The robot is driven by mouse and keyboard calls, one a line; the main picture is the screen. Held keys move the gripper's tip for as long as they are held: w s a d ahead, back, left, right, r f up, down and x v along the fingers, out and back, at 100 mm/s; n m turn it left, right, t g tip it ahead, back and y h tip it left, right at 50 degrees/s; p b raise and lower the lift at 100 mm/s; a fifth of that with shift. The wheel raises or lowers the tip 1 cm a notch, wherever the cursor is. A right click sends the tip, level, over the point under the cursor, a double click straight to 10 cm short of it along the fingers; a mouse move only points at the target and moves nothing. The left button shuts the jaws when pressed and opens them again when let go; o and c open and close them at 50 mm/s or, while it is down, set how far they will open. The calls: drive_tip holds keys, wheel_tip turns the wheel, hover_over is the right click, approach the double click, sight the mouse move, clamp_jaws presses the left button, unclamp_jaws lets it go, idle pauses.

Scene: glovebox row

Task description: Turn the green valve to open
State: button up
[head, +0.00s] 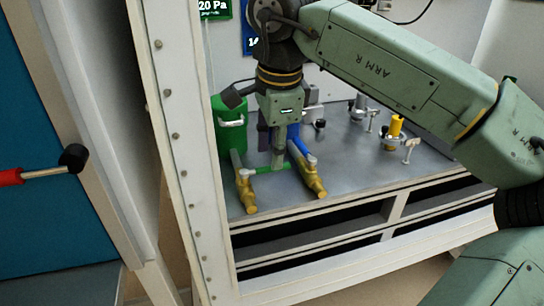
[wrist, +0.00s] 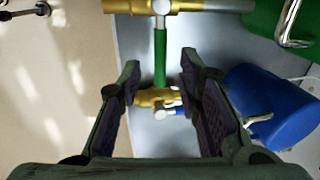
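The green valve has a brass body (head: 245,190) near the front left of the bench. Its green lever (head: 270,170) points right, crosswise to its pipe. In the wrist view the lever (wrist: 160,55) runs from its pale hub down toward the gap between my fingers. My gripper (head: 278,162) points down just right of that valve. In the wrist view my gripper (wrist: 158,95) is open, with a finger on each side of the lever's line and gaps on both sides. I cannot tell whether the lever's tip lies between the fingertips in depth.
A second brass valve (head: 311,178) with a blue handle (head: 299,149) stands close on the right. A green canister (head: 229,128) and a blue one (wrist: 265,105) stand behind. A yellow fitting (head: 395,126) is farther right. A white frame post (head: 185,160) bounds the left.

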sight(266, 170)
drive_tip(key=shift+w+a+f, duration=0.1)
drive_tip(key=shift+w+f, duration=0.05)
drive_tip(key=shift+f, duration=0.65)
drive_tip(key=shift+w+f, duration=0.15)
drive_tip(key=shift+f, duration=0.6)
clamp_jaws()
